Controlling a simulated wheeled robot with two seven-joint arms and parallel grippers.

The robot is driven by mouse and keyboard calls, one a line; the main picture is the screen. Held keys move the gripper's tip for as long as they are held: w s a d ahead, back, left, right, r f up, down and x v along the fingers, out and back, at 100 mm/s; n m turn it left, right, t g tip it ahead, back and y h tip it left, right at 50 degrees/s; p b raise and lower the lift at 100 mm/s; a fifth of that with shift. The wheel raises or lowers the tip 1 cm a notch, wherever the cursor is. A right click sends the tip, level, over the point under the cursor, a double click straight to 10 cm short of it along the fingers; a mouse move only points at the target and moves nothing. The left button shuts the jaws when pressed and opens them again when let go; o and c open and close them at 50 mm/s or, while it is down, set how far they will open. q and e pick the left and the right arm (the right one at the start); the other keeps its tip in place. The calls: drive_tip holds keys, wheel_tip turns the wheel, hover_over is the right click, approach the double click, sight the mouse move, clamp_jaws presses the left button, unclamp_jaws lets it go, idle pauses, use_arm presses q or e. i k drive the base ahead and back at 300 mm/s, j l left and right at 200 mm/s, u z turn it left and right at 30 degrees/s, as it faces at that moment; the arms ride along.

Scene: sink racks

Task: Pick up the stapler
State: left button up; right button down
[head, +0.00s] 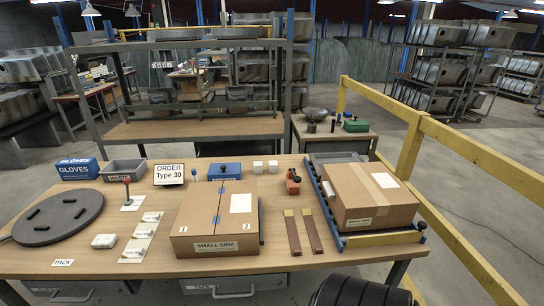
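A small orange tool with a dark top (293,182) stands on the wooden packing table, right of the large box and left of the roller strip. It looks like the stapler, but it is too small to be certain. Nothing is touching it that I can see. Neither of my grippers is in view.
A large "SMALL SINK" box (216,218) stands left of the tool, and another carton (368,196) sits on rollers to its right. Two brown strips (292,233) lie in front. A blue case (224,172) and white blocks (265,167) are behind. A yellow rail (470,150) runs along the right.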

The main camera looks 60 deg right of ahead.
sight(294, 188)
drive_tip(key=z, duration=2.05)
drive_tip(key=j, duration=0.15)
drive_tip(key=i+z, duration=0.05)
